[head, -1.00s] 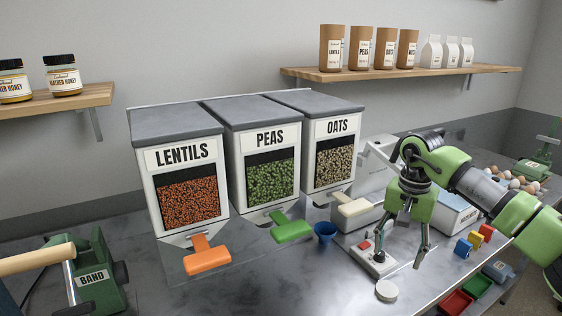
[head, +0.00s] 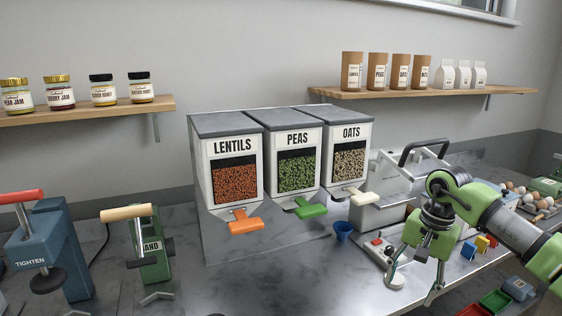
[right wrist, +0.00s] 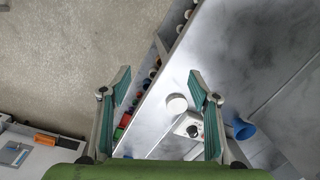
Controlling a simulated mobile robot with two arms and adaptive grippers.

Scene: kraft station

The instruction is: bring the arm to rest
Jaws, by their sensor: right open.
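My right gripper (head: 413,283) is open and empty in the head view, hanging over the front edge area of the counter at the right. It also shows in the right wrist view (right wrist: 160,85), with its two fingers spread apart. My left gripper is in neither view.
A dispenser with lentils, peas and oats (head: 232,208) stands mid-counter. A blue funnel-like cup (head: 342,231) and a grey machine with switches (head: 375,243) stand near the right gripper. Red and green bins (head: 494,302) are at the lower right. Green and blue clamping tools (head: 150,262) stand left.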

